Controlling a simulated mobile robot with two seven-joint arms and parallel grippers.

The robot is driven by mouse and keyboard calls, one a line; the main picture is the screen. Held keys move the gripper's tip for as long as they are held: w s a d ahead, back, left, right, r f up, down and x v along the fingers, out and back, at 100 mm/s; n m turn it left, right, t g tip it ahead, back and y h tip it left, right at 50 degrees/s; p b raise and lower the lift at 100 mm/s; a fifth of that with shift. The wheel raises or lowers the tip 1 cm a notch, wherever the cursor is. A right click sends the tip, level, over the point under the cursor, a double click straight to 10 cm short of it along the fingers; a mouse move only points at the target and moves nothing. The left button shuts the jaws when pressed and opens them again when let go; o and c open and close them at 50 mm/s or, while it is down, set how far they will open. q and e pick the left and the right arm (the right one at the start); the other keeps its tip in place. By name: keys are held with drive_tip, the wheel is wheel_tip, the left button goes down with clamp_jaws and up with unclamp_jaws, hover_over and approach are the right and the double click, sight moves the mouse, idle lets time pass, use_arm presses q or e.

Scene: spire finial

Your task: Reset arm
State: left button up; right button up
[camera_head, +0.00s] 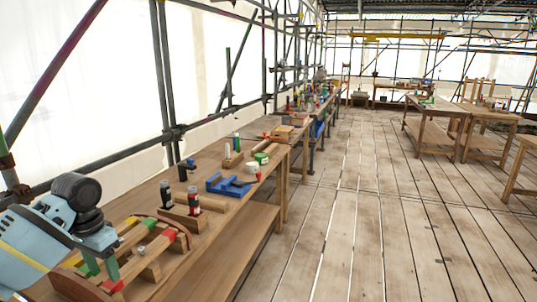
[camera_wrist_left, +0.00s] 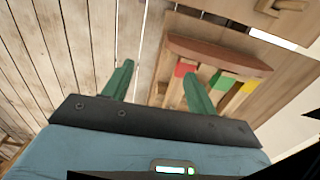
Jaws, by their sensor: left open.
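My left gripper (camera_head: 112,270) comes in from the lower left in the head view, above the near end of the workbench. Its light blue body and a green finger show there, pointing down beside a wooden rack. In the left wrist view the green fingers of the left gripper (camera_wrist_left: 156,78) are spread apart with nothing between them. One finger is over the plank floor. The other overlaps the rack's edge in the picture; whether it touches cannot be told. My right gripper is in neither view.
The wooden rack (camera_head: 160,244) has red, green and yellow bands; it also shows in the left wrist view (camera_wrist_left: 215,52). Beyond it on the workbench (camera_head: 221,211) stand a blue clamp (camera_head: 228,187) and small containers. Scaffold poles line the left. The plank floor (camera_head: 375,230) is clear.

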use_arm(q)
drive_tip(key=s+d+f+t+h, duration=0.1)
drive_tip(key=s+d+f, duration=0.1)
drive_tip(key=d+f, duration=0.5)
drive_tip(key=s+d+f+t+h, duration=0.1)
drive_tip(key=s+d+f+t, duration=0.15)
drive_tip(key=f, duration=0.85)
drive_tip(key=s+d+f+t, duration=0.1)
drive_tip(key=d+f, duration=0.5)
drive_tip(key=f, duration=0.2)
drive_tip(key=s+d+f+t+h, duration=0.1)
drive_tip(key=s+d+f, duration=0.15)
drive_tip(key=s, duration=0.25)
drive_tip(key=s+d+f+t, duration=0.1)
drive_tip(key=s+d+f, duration=0.1)
drive_tip(key=s+f, duration=0.2)
drive_tip(key=s+n+t+y, duration=0.1)
drive_tip(key=s+t, duration=0.2)
drive_tip(key=s, duration=1)
drive_tip(key=shift+d, duration=0.15)
